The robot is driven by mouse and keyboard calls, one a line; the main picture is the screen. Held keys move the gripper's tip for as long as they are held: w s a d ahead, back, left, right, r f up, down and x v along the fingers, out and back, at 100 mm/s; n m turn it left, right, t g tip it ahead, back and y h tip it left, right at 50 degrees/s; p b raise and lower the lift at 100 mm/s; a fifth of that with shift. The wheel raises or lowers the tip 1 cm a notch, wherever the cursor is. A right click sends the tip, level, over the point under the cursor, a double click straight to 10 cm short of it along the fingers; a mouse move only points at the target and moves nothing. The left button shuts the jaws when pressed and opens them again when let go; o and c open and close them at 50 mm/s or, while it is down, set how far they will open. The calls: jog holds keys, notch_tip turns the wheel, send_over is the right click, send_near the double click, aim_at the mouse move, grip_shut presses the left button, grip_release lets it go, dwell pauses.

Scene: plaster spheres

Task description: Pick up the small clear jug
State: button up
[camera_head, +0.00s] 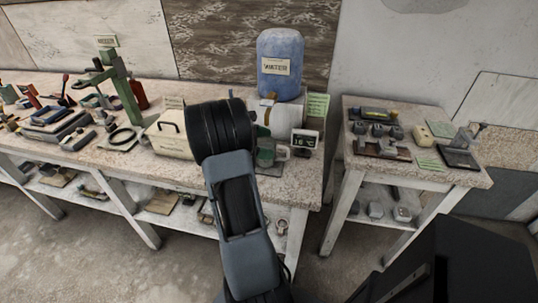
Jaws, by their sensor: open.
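A small pale, see-through vessel that looks like the clear jug (281,153) stands at the front of the long bench, just right of my arm. It is tiny and partly blended with a green object (264,158) beside it, so its outline is hard to tell. My arm rises from the bottom middle and ends in a thick dark joint over the bench, left of this vessel. My gripper's fingers do not show; the arm hides whatever lies behind it.
A blue water container (280,50) stands above a white cylinder (285,117) at the back. A small display (304,139) sits right of the vessel. A beige box (170,139) lies left of my arm. A gap separates the bench from a smaller cluttered table (442,179).

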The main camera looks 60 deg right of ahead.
jog(key=shift+c, duration=0.5)
jog(key=c, duration=1.1)
jog(key=shift+r, duration=0.1)
